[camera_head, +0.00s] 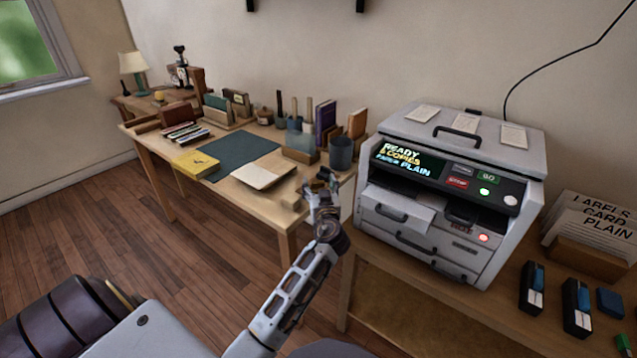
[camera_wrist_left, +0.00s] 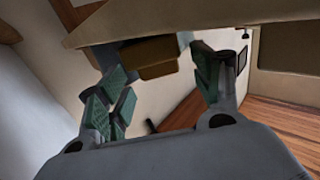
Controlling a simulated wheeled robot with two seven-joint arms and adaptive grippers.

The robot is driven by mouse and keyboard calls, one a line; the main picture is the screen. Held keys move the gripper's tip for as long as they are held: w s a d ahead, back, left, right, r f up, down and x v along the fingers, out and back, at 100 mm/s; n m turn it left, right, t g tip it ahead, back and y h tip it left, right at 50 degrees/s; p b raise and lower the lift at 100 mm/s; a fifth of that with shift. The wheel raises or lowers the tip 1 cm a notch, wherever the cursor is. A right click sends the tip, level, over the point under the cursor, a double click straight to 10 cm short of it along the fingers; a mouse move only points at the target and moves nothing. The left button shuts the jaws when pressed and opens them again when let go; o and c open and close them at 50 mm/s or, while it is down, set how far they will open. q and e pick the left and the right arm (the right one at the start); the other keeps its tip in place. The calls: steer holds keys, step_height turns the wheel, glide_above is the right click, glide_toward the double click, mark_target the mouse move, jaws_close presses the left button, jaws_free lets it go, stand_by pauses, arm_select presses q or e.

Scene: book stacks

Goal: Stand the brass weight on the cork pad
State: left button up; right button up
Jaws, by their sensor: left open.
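My left gripper (camera_head: 318,187) is at the near right corner of the wooden desk, beside the copier. In the left wrist view its green-padded fingers (camera_wrist_left: 160,88) stand apart. A brownish-gold block (camera_wrist_left: 148,58), which may be the brass weight, shows beyond and between them against the pale desk edge; I cannot tell whether a finger touches it. In the head view a small tan block (camera_head: 291,201) sits near the desk's front edge, just left of the gripper. I cannot tell whether it is the same block. I cannot make out the cork pad for certain. My right gripper is not in view.
The copier (camera_head: 450,190) stands close on the right. Bare floor (camera_head: 150,240) lies in front of the desk.

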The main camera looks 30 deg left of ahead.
arm_select(q)
steer(key=v, duration=1)
